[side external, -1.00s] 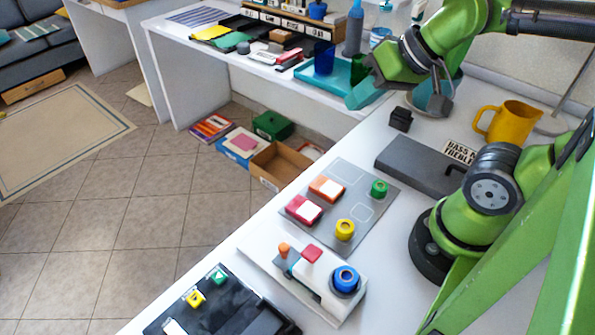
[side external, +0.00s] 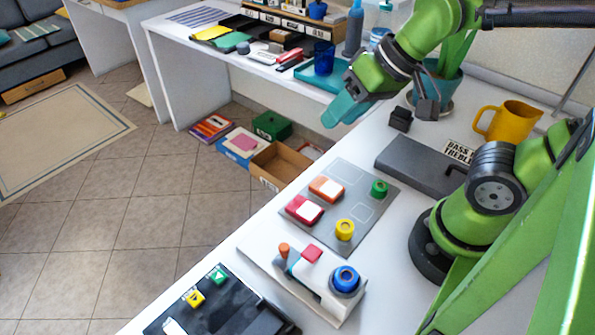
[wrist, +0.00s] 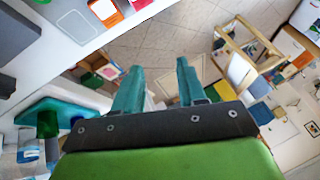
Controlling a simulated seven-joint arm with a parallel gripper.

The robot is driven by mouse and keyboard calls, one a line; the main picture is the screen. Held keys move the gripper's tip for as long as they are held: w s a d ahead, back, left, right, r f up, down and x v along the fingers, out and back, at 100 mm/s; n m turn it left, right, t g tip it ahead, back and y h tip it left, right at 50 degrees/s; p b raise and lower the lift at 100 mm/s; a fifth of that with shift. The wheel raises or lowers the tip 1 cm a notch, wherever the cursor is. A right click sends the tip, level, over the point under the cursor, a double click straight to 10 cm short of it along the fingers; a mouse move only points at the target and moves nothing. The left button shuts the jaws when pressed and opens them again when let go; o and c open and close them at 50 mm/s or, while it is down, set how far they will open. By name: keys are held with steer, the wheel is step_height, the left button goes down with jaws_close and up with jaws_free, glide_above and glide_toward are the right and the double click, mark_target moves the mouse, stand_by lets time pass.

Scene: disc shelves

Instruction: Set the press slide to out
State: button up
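A white and grey device (side external: 325,285) stands on a light base plate on the near white table in the side external view. It carries an orange knob (side external: 284,249) at its left end, a red square cap (side external: 312,254) and a blue round knob (side external: 345,279). It is likely the press; no label is readable, and I cannot tell its slide's position. My gripper (side external: 333,119), with teal fingers, is in the air beyond the device, near the table's far-left edge. In the wrist view my gripper (wrist: 158,65) is open and empty, its fingers apart over the floor.
A grey panel (side external: 364,177) with orange, red, yellow and green parts lies behind the device. A black unit (side external: 225,307) with yellow and green buttons is at front left. A dark grey case (side external: 415,166), yellow mug (side external: 507,123) and small black block (side external: 400,119) stand farther back.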

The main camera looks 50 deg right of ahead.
steer(key=shift+o, duration=0.4)
steer(key=a+f+n+g, duration=0.2)
steer(key=a+g, duration=0.2)
steer(key=a, duration=0.6)
steer(key=shift+w+a+f+h, duration=0.25)
steer(key=shift+w+a+h, duration=0.05)
steer(key=shift+a+h, duration=0.1)
steer(key=m+g+h, duration=0.2)
steer(key=m, duration=0.1)
glide_above(284, 246)
step_height(284, 246, down, 17)
steer(key=shift+c, duration=0.5)
jaws_close()
